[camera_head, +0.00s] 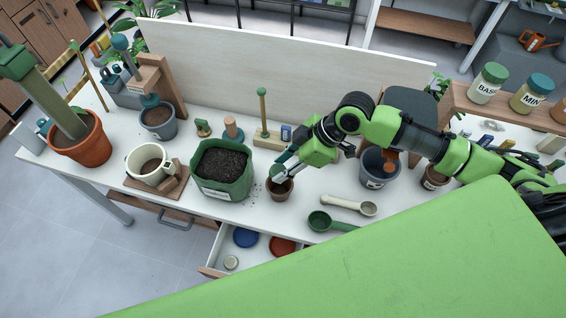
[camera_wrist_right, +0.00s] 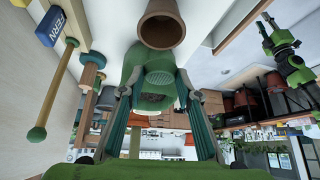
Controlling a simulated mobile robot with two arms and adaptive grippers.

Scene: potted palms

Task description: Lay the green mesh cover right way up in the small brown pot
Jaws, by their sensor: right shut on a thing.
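The small brown pot (camera_head: 280,189) stands upright on the bench, right of the green soil bag, and shows upside down in the wrist view (camera_wrist_right: 162,25). My right gripper (camera_head: 277,172) is just above and beside the pot's rim. It is shut on the green mesh cover, a small pale-green gridded disc (camera_wrist_right: 158,78) between the fingers in the wrist view. The cover looks apart from the pot; which face is up I cannot tell.
The soil-filled green bag (camera_head: 221,170) stands close left of the pot. A grey pot (camera_head: 379,168) stands to the right. A pale scoop (camera_head: 348,206) and green scoop (camera_head: 322,221) lie in front. An open drawer (camera_head: 212,262) juts out below. A wooden stand with green-knobbed dowel (camera_head: 263,115) is behind.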

